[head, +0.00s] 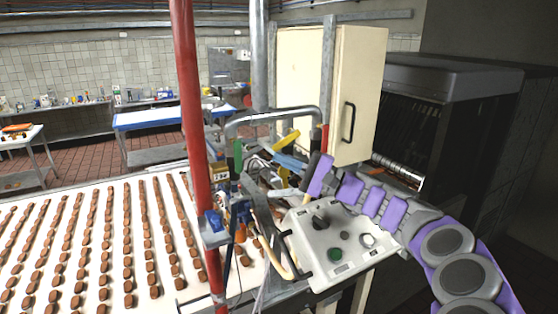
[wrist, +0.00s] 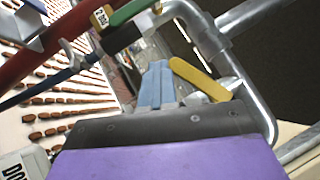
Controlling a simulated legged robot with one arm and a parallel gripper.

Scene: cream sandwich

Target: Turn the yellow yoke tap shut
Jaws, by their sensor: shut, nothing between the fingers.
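The yellow yoke tap (head: 287,140) shows as a slanted yellow bar among the pipework in front of the cream cabinet. In the wrist view the yellow bar (wrist: 200,78) slants down to the right, just right of my fingertips. My gripper (head: 287,160) has light blue fingers, which lie just below the bar in the head view. In the wrist view my gripper (wrist: 157,80) has its fingers together with nothing between them. I cannot tell whether they touch the bar. The lower end of the bar and its valve body are partly hidden.
A grey pipe (head: 270,114) arches over the area. A red post (head: 190,120) and a green handle (head: 238,155) stand to the left. A control box (head: 325,240) with knobs is below my arm. The cream cabinet (head: 355,90) is behind. A conveyor (head: 60,290) carries rows of biscuits.

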